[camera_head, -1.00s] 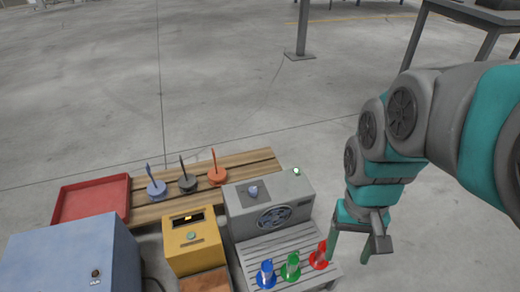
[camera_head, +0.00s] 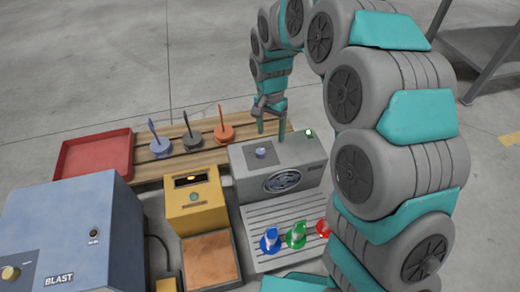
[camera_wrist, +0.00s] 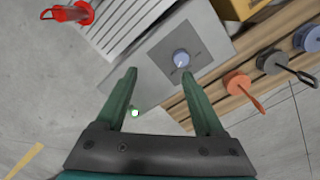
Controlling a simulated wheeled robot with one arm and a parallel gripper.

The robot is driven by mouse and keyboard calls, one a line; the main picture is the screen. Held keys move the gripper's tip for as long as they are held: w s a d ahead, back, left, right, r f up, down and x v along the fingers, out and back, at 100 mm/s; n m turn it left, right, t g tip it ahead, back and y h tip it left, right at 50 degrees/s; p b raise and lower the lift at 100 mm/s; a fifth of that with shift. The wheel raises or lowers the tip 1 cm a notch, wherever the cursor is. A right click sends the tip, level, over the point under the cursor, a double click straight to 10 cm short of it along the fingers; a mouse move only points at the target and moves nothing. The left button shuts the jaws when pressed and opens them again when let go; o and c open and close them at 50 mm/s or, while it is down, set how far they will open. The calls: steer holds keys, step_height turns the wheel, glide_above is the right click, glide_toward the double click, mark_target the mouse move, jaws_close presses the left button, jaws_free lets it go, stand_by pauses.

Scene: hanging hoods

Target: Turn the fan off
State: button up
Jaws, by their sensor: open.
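The fan (camera_head: 283,180) is built into the front of a grey box (camera_head: 245,187). A blue-grey knob (camera_head: 261,153) sits on a dark plate on top of the box, and a small green light (camera_head: 309,133) glows at its right rear corner. My gripper (camera_head: 271,135) points down over the back of the box, behind the knob. In the wrist view my gripper (camera_wrist: 159,74) has its two green fingers spread wide and empty. The knob (camera_wrist: 181,58) shows just beyond the fingertips, slightly right of centre, with its pointer visible; contact is not seen.
A yellow box (camera_head: 193,205) and a blue BLAST cabinet (camera_head: 70,235) stand left. Blue (camera_head: 270,240), green (camera_head: 296,235) and red (camera_head: 323,228) items stand on a slatted rack in front. Several upright-handled discs and a red tray (camera_head: 95,155) are behind left.

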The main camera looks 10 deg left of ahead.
glide_above(260, 151)
steer(key=shift+m, duration=0.4)
steer(key=f, duration=0.4)
steer(key=shift+w+a, duration=0.1)
steer(key=shift+a, duration=0.1)
steer(key=shift+d+f, duration=0.15)
steer(key=shift+f, duration=3.75)
jaws_close()
